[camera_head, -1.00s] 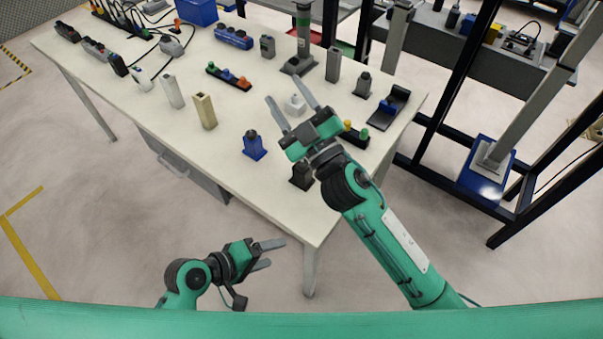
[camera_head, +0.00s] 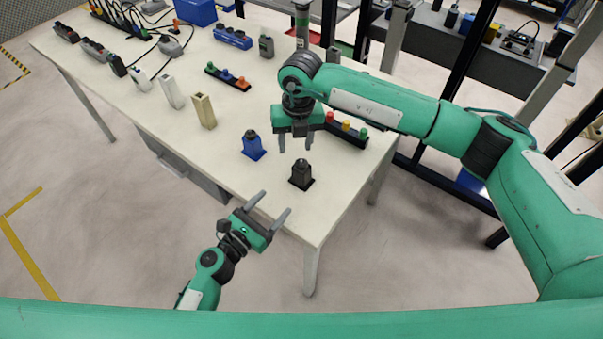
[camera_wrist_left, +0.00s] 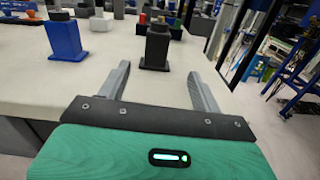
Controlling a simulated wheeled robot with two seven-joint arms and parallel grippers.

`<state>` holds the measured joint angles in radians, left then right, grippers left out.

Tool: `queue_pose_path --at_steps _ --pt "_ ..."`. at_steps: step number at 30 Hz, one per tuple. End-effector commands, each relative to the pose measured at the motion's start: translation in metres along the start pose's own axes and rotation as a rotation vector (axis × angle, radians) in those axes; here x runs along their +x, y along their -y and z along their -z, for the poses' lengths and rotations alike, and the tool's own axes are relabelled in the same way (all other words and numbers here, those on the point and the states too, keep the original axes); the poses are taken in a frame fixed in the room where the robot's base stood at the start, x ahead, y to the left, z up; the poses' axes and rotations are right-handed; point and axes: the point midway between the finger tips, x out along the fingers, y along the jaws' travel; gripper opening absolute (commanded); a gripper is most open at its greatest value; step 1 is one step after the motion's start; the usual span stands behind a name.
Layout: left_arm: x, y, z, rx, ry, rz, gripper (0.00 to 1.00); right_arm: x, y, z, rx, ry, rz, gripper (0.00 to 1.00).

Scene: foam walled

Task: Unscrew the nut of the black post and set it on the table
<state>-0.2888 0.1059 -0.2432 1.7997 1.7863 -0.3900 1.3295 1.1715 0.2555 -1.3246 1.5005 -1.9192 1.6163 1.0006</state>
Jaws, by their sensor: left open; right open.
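The black post (camera_head: 301,177) stands upright on a square base near the table's front right corner, with a dark nut (camera_head: 301,163) on top. In the left wrist view the post (camera_wrist_left: 157,48) stands ahead, beyond and between my open fingers, and its nut (camera_wrist_left: 158,27) shows on top. My left gripper (camera_head: 269,205) is open and empty by the table's front edge, short of the post. My right gripper (camera_head: 295,147) is open, pointing down just above and behind the black post, apart from it; nothing shows between its fingers.
A blue post (camera_head: 254,148) stands to the left of the black one. A tan block (camera_head: 204,111) and white blocks stand further left. A strip with coloured buttons (camera_head: 347,130) lies behind at right. The table's front corner (camera_head: 316,238) is clear.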

Motion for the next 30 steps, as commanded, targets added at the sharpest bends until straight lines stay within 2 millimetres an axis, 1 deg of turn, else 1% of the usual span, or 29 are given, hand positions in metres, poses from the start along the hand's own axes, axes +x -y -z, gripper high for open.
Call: queue_pose_path --at_steps 1,3,5,8,11,21,25,30 --pt "0.001 -0.002 0.001 -0.02 0.0 -0.008 0.65 -0.003 0.008 -0.004 0.012 0.007 0.038 0.47" --pt "0.004 -0.003 0.002 -0.039 0.001 -0.015 0.65 -0.005 0.015 -0.007 0.022 0.011 0.07 0.47" --pt "0.007 -0.004 0.002 -0.045 0.002 -0.018 0.65 -0.005 0.017 -0.007 0.025 0.013 0.08 0.47" --pt "0.018 -0.004 0.002 -0.044 0.002 -0.017 0.65 -0.005 0.017 -0.007 0.025 0.012 0.08 0.47" --pt "0.035 -0.004 0.001 -0.042 0.003 -0.016 0.65 -0.005 0.017 -0.007 0.024 0.011 0.078 0.47" --pt "0.101 -0.005 0.001 -0.042 0.002 -0.016 0.65 -0.005 0.016 -0.007 0.023 0.011 0.075 0.47" --pt "0.121 -0.005 0.001 -0.042 0.002 -0.016 0.65 -0.005 0.016 -0.007 0.022 0.011 0.074 0.47" --pt "0.135 -0.005 0.002 -0.041 0.001 -0.016 0.65 -0.005 0.016 -0.006 0.022 0.01 0.074 0.47"
